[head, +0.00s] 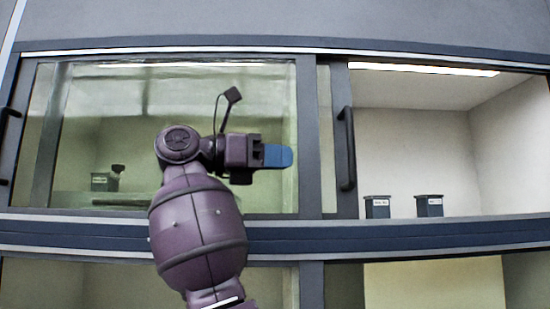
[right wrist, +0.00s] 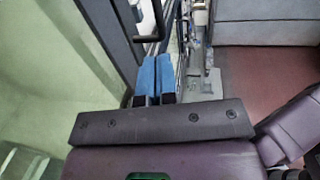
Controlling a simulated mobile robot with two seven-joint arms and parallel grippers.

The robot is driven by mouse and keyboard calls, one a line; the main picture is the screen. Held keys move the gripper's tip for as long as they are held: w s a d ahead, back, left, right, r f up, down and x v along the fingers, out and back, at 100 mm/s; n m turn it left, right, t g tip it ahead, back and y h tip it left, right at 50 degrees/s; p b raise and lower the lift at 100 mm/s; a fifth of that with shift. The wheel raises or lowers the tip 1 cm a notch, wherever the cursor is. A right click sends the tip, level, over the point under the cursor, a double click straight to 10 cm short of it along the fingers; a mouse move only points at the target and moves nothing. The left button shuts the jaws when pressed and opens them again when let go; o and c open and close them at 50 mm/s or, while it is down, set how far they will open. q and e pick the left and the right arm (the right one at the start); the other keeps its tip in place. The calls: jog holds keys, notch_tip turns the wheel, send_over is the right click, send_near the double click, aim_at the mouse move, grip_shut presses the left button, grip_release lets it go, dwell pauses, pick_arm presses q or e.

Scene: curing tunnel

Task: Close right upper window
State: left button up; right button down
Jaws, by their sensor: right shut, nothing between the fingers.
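The right upper window (head: 340,205) has a dark frame with a vertical black bar handle (head: 347,148). It is slid left, and the opening to its right shows the compartment inside. My right gripper (head: 280,156) is in front of the glass left of that handle, with its blue fingers pointing right. The fingers are shut and empty, with a visible gap between them and the handle. In the right wrist view the blue fingers (right wrist: 153,78) are together, and a black handle (right wrist: 158,22) shows beyond their tips. My left gripper is not in view.
Two small dark labelled boxes stand inside the open compartment, the left box (head: 377,206) and the right box (head: 429,205). Another black handle (head: 8,130) is at the far left. A dark rail (head: 400,235) runs below, with lower windows beneath it.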

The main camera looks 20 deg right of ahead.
aim_at(336, 161)
pick_arm(q)
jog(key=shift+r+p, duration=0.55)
jog(key=shift+p, duration=0.3)
pick_arm(e)
jog(key=d, duration=1)
jog(key=shift+s+d, duration=0.2)
jog(key=shift+d, duration=0.15)
